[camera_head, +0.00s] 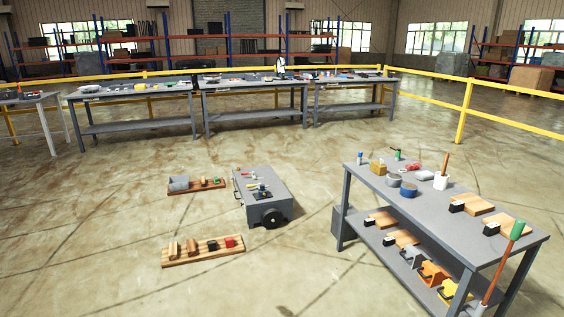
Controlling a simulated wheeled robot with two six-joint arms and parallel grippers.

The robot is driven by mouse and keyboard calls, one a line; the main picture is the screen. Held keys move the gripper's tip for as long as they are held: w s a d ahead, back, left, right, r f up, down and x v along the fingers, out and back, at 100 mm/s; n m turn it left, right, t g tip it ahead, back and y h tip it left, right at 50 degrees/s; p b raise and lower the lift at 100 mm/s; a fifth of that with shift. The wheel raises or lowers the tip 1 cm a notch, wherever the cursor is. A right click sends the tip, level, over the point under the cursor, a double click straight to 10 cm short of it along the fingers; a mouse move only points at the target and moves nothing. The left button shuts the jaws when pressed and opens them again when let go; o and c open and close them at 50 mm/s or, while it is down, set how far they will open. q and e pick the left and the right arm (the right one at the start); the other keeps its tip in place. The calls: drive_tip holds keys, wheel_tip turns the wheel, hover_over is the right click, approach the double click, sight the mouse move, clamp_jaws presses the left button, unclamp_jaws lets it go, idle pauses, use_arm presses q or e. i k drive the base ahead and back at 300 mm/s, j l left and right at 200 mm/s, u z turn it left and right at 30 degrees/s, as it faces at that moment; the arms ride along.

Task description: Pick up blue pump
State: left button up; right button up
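I cannot clearly make out a blue pump. A small white and blue upright item (360,157) stands at the far left corner of the grey workbench on the right; it is too small to identify. A round blue tin-like item (408,190) stands on the same bench, just in front of a grey round one (394,180). Neither of my grippers shows in this view.
The grey workbench (480,238) has a lower shelf with several coloured items. A grey wheeled cart (262,184) and two wooden boards (180,258) (180,190) with parts stand on the floor. Long tables (140,96) line a yellow railing (466,105). Open floor lies in front.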

sight(263, 194)
drive_tip(key=i, duration=3.5)
drive_tip(key=i+z, duration=0.2)
drive_tip(key=i, duration=0.3)
drive_tip(key=i+j+z, duration=0.2)
drive_tip(key=i, duration=0.3)
